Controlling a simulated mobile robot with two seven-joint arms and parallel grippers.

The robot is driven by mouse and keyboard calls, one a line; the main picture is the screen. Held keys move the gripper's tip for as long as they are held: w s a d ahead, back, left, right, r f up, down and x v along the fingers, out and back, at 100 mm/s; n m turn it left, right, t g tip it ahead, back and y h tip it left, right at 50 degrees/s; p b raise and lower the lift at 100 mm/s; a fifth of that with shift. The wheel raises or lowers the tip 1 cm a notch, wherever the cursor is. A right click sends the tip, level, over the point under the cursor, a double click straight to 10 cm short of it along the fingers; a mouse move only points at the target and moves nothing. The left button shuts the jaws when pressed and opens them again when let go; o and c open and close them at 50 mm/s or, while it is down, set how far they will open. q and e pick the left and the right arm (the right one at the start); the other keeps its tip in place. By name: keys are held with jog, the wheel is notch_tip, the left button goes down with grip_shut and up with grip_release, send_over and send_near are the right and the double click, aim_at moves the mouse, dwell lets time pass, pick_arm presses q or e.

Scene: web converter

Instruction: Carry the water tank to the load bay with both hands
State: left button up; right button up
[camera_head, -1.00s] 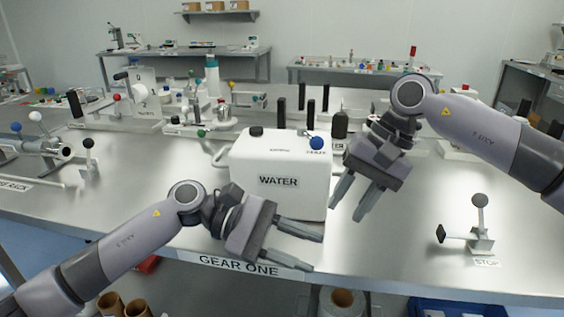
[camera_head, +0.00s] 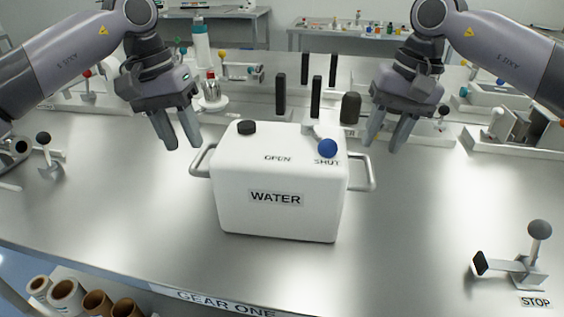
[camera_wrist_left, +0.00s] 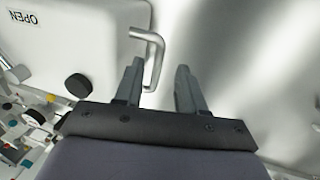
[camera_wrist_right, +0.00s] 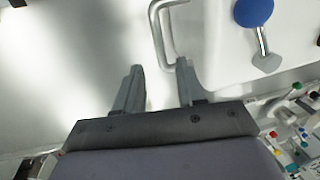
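The white water tank (camera_head: 278,215) stands upright on the steel bench, with a WATER label on its front. On its top are a black cap (camera_head: 247,127) and a blue ball knob (camera_head: 327,148) by the word SHUT. My left gripper (camera_head: 178,140) is open and empty, pointing down above and behind the tank's left handle (camera_head: 200,162). In the left wrist view that handle (camera_wrist_left: 155,58) lies just beyond the fingertips. My right gripper (camera_head: 388,142) is open and empty above the right handle (camera_head: 365,174). In the right wrist view that handle (camera_wrist_right: 160,30) lies beyond the fingertips. I cannot identify the load bay.
A STOP lever (camera_head: 525,262) stands at the bench's front right, and a small black-knobbed lever (camera_head: 47,150) at the left. Black upright posts (camera_head: 316,97) and a dark bottle (camera_head: 350,108) stand behind the tank.

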aim_at(195, 161)
pick_arm(q)
jog(key=shift+w+r, duration=0.15)
jog(key=shift+w, duration=0.15)
pick_arm(e)
jog(key=shift+w+r, duration=0.15)
jog(key=shift+w, duration=0.15)
pick_arm(q)
jog(key=shift+s, duration=0.15)
pick_arm(e)
jog(key=shift+s, duration=0.15)
